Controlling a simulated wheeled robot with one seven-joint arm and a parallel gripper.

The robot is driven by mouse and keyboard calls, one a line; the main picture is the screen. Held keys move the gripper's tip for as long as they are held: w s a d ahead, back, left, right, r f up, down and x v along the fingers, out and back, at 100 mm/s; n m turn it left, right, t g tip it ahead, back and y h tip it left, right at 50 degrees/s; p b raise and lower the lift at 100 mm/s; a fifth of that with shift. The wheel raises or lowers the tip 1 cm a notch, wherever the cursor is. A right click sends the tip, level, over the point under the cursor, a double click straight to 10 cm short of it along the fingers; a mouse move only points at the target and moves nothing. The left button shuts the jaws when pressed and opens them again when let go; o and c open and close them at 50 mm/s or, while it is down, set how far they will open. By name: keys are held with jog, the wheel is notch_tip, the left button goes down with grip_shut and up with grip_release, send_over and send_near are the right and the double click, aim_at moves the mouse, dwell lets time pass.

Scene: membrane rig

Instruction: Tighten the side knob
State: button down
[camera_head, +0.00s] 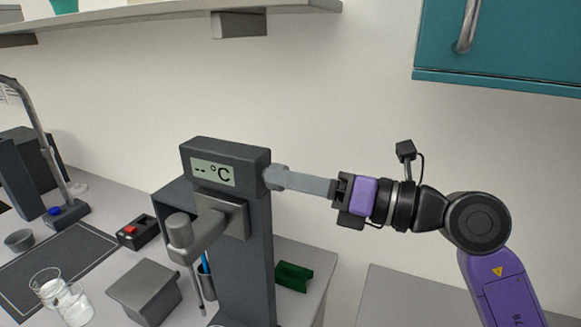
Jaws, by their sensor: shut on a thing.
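A dark upright column instrument (258,240) stands on the bench, with a display (210,172) that reads "-- °C". The grey side knob (275,177) sits on the right side of its head. My gripper (286,180) comes in from the right, with its long grey fingers level and shut on the side knob. The fingers partly hide the knob, and only one finger shows clearly. A grey arm with a cylindrical holder (180,232) and a thin probe sticks out from the column's front.
A grey block (144,291), a black box with a red switch (138,231), glass beakers (60,295) and a dark mat (55,262) lie to the left. A green rack (293,276) is behind the column. A teal cabinet (500,45) and a shelf (150,14) hang above.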

jog(key=shift+m+p, duration=0.85)
jog(key=shift+m, duration=3.45)
jog(key=c, duration=0.9)
grip_release()
jog(key=b+v, duration=0.3)
jog(key=v, duration=0.5)
jog(key=shift+r, duration=0.1)
